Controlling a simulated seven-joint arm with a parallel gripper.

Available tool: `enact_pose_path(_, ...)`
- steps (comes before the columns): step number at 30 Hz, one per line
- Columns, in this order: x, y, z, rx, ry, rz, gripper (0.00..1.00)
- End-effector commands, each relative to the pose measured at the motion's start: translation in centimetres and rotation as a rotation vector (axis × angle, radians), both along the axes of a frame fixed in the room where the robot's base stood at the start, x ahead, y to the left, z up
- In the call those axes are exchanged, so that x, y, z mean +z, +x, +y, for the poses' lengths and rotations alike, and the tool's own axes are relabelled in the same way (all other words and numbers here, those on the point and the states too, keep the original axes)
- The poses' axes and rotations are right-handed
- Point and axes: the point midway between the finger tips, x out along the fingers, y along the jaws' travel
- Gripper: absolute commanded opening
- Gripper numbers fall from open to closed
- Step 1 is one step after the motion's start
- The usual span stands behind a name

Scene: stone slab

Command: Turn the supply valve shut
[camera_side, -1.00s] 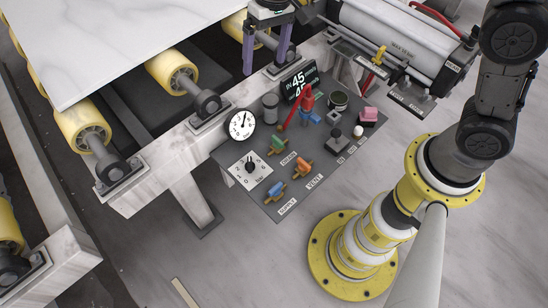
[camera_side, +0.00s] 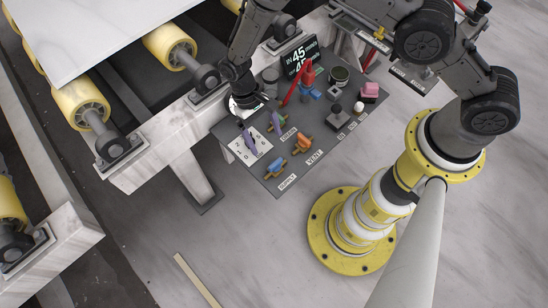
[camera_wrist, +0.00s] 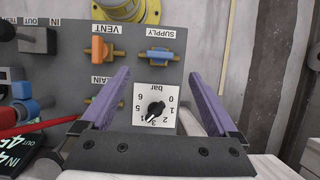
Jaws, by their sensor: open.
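The supply valve (camera_side: 276,168) has a blue handle on a brass-coloured body, beside its SUPPLY label at the panel's front corner. In the wrist view the supply valve (camera_wrist: 158,54) lies crosswise at upper middle; its handle appears in line with the body. My gripper (camera_side: 262,130) has two purple fingers, spread wide and empty, over the panel near the selector plate. In the wrist view my gripper (camera_wrist: 160,76) frames the numbered bar knob (camera_wrist: 156,110) between its fingers, with the supply valve just beyond the fingertips. Nothing is held.
The orange vent valve (camera_side: 304,143) stands close to the supply valve. The green drain valve (camera_wrist: 97,102) is partly hidden by a finger. A red lever (camera_side: 306,80), a pink button (camera_side: 370,90) and a display (camera_side: 299,55) stand farther back. The round gauge is mostly covered by my gripper.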

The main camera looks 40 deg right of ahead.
Motion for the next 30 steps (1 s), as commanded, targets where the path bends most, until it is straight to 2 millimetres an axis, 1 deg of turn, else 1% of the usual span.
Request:
enact_pose_path(1,-1.1,-0.6,-0.1,0.002,-0.002,0.005,0.95)
enact_pose_path(9,-5.8,-2.5,-0.1,0.002,-0.001,0.002,0.95)
enact_pose_path(15,-7.9,-3.3,0.0,0.001,-0.001,-0.002,0.95)
enact_pose_path(20,-8.6,-3.6,0.0,0.001,0.0,-0.003,0.95)
enact_pose_path(28,-8.7,-3.6,0.0,0.001,0.0,-0.003,0.95)
enact_pose_path(30,-8.7,-3.6,0.0,0.001,0.0,-0.003,0.82)
